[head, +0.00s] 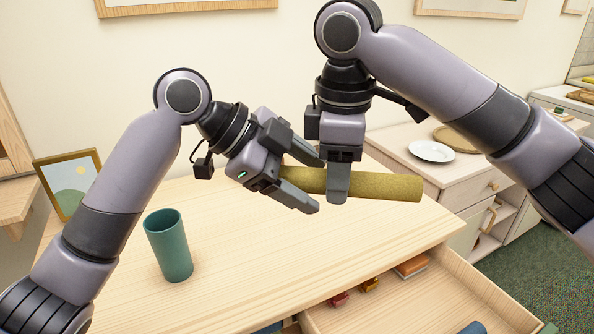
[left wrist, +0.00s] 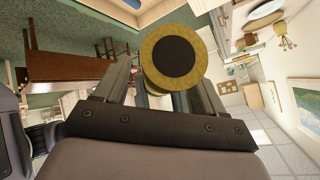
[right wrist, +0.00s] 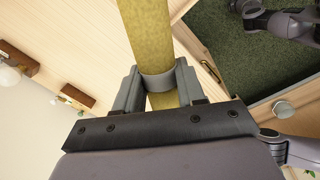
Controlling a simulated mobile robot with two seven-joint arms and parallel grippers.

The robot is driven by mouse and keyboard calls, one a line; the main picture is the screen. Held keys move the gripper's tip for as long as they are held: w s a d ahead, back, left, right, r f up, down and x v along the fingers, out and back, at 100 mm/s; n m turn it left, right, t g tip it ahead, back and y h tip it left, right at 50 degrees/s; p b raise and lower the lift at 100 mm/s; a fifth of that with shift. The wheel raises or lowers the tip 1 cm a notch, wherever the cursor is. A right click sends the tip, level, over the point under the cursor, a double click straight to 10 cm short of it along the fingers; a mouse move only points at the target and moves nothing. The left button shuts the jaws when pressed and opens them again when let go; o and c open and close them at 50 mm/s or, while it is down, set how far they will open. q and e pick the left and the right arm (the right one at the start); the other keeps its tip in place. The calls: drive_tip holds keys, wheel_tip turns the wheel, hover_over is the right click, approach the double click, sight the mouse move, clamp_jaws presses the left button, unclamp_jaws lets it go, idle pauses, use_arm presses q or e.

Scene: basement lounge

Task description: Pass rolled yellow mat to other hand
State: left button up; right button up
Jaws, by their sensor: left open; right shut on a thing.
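The rolled yellow mat (head: 385,186) is held level above the wooden table, its free end pointing right in the head view. My right gripper (head: 338,190) points down and is shut around the mat near its middle; the right wrist view shows the mat (right wrist: 147,35) between its fingers. My left gripper (head: 306,184) is open at the mat's left end, its fingers on either side of it. In the left wrist view the mat's round end (left wrist: 174,57), with a dark centre, faces the camera between the open fingers. Whether the left fingers touch it, I cannot tell.
A teal cup (head: 168,245) stands on the table (head: 225,295) at the left, near a picture frame (head: 70,182). An open drawer (head: 400,312) with small items juts out at the front right. A white plate (head: 431,152) lies on the cabinet behind.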

use_arm(q)
drive_tip(key=c, duration=1.1)
use_arm(e)
drive_tip(key=o, duration=1.2)
drive_tip(key=shift+c, duration=0.2)
wheel_tip(320, 180, up, 12)
drive_tip(key=s, duration=0.1)
drive_tip(key=shift+a, duration=0.1)
